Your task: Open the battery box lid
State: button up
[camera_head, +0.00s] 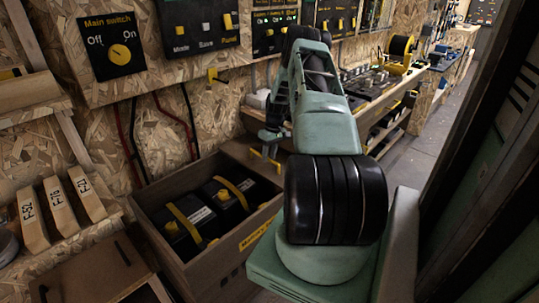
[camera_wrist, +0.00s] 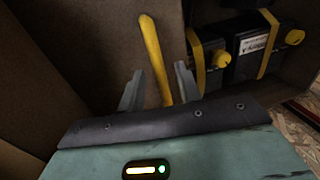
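The wooden battery box (camera_head: 178,268) stands open at the centre left, with a yellow label on its side. Two black batteries (camera_head: 217,195) with yellow straps show inside it; they also show at the right of the wrist view (camera_wrist: 262,45). A brown panel (camera_head: 246,152), apparently the raised lid, stands at the box's far right end and carries a yellow handle (camera_head: 264,159). In the wrist view, my gripper (camera_wrist: 157,82) is open, its fingers spread on either side of the yellow handle (camera_wrist: 153,50). Gaps show beside the handle, so no grip is visible.
A main switch panel (camera_head: 111,43) hangs on the chipboard wall above, with red and black cables below it. Wooden blocks (camera_head: 58,212) stand on a left shelf. Another wooden box (camera_head: 88,268) is at front left. A workbench runs behind my arm; clear floor (camera_head: 408,155) lies right.

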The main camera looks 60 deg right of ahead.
jog(key=s+d+r, duration=0.1)
jog(key=d+r, duration=0.2)
jog(key=r, duration=1.4)
jog(key=shift+d, duration=0.15)
